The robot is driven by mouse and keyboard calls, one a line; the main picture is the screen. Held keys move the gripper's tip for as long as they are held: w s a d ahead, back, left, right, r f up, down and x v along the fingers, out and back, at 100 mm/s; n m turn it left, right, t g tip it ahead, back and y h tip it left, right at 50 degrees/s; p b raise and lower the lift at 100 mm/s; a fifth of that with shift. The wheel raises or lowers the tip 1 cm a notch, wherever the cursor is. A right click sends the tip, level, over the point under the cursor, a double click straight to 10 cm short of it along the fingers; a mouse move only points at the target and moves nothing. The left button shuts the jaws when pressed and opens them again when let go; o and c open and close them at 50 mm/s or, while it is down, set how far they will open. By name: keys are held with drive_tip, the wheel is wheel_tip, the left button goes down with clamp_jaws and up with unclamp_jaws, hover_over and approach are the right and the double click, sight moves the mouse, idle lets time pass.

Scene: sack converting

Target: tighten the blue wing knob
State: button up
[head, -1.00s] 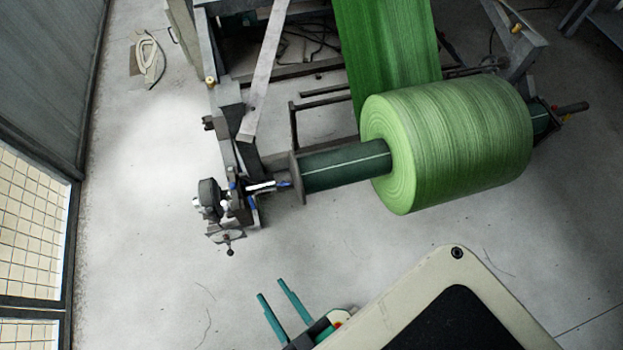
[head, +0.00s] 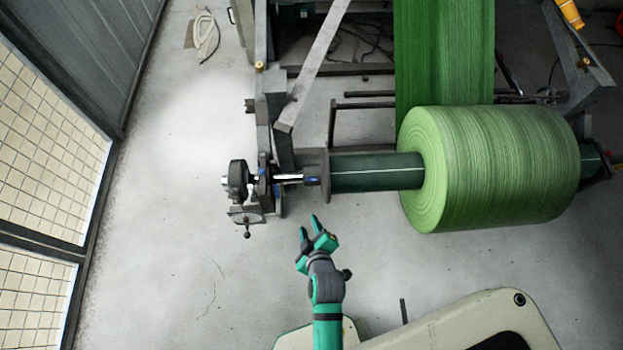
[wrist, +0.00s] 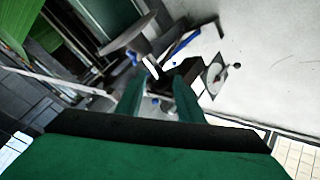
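Small blue parts sit on the dark roll stand (head: 262,190) at the left end of the roll's shaft. One blue part (head: 312,180) is by the shaft flange and another (head: 278,190) is on the stand's bracket. They are too small to tell which is the wing knob. My gripper (head: 309,227) is open and empty, below and right of the stand and apart from it. In the wrist view, my fingers (wrist: 158,85) are spread towards the stand. A blue bar (wrist: 180,43) lies beyond them, and a small blue spot (wrist: 155,100) shows between them.
A large green roll (head: 500,168) on a dark green shaft (head: 375,172) stands to the right of the bracket. A slanted grey bar (head: 312,65) rises behind. A mesh fence (head: 50,150) runs along the left. The floor around my gripper is clear.

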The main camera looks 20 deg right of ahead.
drive_tip(key=w+d+n+g+y, duration=0.1)
drive_tip(key=w+d+n, duration=0.2)
drive_tip(key=w+d, duration=0.3)
drive_tip(key=n+g+y, duration=0.1)
drive_tip(key=n, duration=0.3)
approach(311, 180)
drive_tip(key=x, duration=1)
drive_tip(key=shift+w, duration=0.1)
clamp_jaws()
